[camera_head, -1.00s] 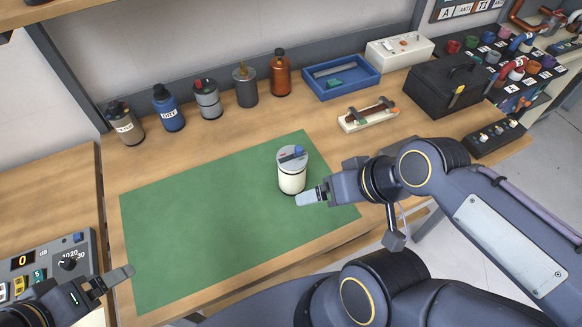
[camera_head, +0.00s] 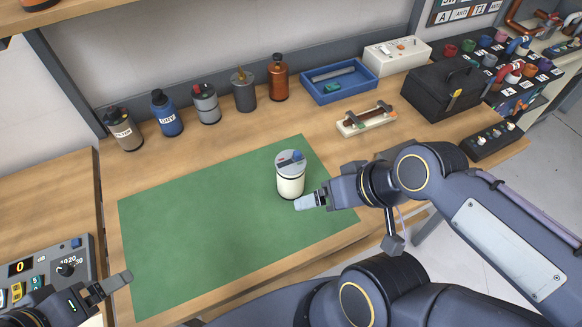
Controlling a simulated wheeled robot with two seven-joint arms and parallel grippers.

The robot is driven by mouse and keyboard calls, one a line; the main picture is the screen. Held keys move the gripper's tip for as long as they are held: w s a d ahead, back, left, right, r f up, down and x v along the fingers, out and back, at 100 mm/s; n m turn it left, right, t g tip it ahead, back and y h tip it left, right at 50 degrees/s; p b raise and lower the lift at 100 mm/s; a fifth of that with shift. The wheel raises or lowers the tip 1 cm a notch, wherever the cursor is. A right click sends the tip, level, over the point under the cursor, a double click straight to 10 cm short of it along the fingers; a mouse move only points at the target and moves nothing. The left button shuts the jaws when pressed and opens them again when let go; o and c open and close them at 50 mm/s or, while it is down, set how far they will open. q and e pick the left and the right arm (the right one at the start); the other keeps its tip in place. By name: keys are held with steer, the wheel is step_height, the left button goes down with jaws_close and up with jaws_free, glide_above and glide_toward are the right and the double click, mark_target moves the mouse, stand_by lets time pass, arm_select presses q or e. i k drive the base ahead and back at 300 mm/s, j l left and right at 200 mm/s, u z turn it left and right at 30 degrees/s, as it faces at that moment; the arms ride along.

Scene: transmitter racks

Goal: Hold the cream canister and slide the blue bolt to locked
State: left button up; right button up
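The cream canister (camera_head: 290,184) stands upright on the green mat (camera_head: 190,228), towards its right end. Its grey lid carries the small blue bolt (camera_head: 296,156) and a reddish mark beside it; the bolt's exact position is too small to read. My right gripper (camera_head: 303,202) is low at the canister's right front, its fingertips very close to the canister's lower side. Contact cannot be told, and the fingers overlap in this view. My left gripper (camera_head: 122,281) is at the lower left, by the mat's left edge, away from the canister; its opening is unclear.
Several bottles, including an orange one (camera_head: 278,80), line the back. A blue tray (camera_head: 340,92), a cream fixture with a dark handle (camera_head: 366,122) and a black toolbox (camera_head: 440,92) stand to the right. A control panel (camera_head: 48,272) is at lower left. Most of the mat is clear.

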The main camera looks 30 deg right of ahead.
mark_target(297, 155)
steer(key=k+l+u, duration=0.1)
steer(key=l, duration=0.25)
steer(key=k+l+u, duration=0.15)
steer(key=l, duration=0.2)
steer(key=l+u, duration=0.1)
steer(key=l, duration=0.25)
steer(key=k+l+u, duration=0.1)
steer(key=l, duration=0.25)
steer(key=k+l+u, duration=0.15)
steer(key=k+l, duration=0.05)
steer(key=l, duration=0.1)
